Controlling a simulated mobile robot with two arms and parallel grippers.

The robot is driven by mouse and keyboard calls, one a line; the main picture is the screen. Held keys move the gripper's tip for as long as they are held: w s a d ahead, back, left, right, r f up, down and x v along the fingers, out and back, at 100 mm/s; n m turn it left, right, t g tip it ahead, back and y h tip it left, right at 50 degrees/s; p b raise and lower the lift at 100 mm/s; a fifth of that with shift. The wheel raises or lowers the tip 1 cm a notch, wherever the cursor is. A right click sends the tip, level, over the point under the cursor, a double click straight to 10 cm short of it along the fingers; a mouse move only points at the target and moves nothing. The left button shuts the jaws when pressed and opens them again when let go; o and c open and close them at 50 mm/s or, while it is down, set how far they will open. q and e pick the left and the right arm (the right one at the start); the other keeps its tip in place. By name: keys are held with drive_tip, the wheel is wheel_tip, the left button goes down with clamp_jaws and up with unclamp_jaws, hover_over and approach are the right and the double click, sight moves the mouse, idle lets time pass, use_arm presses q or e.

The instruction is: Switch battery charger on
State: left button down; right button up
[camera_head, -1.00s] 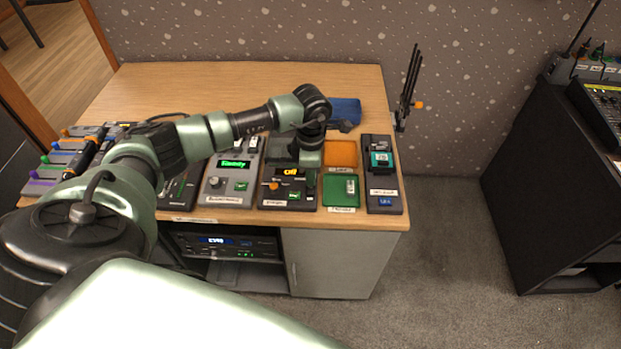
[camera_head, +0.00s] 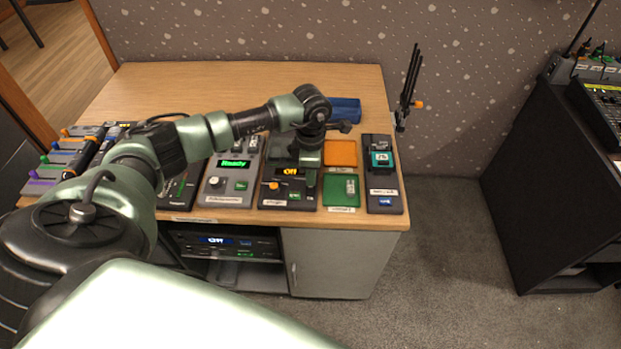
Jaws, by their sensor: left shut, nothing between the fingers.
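My left gripper (camera_head: 309,182) points down over the dark unit with the amber "Off" display (camera_head: 291,171). It is shut and empty, close to the right side of that display; whether it touches the unit is unclear. The unit has an orange knob (camera_head: 274,185) and a label too small to read. A dark unit (camera_head: 384,186) with a teal block (camera_head: 382,160) and a small blue patch stands at the desk's right edge. Its label is unreadable, so I cannot tell for certain which unit is the battery charger. My right gripper is not in view.
A grey unit (camera_head: 229,185) reads "Ready". Orange (camera_head: 340,153) and green (camera_head: 341,190) trays lie between the dark units. A blue bin (camera_head: 345,110) is behind my wrist. Coloured faders (camera_head: 70,150) are at left. The wooden desk (camera_head: 200,80) is clear at the back.

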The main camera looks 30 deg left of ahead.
use_arm(q)
drive_tip(key=shift+f+b, duration=0.75)
drive_tip(key=shift+f, duration=0.15)
drive_tip(key=shift+s, duration=0.1)
idle(0.3)
drive_tip(key=shift+r+p, duration=0.6)
drive_tip(key=shift+r, duration=0.2)
drive_tip(key=shift+r+p, duration=1.55)
drive_tip(key=shift+r, duration=1.15)
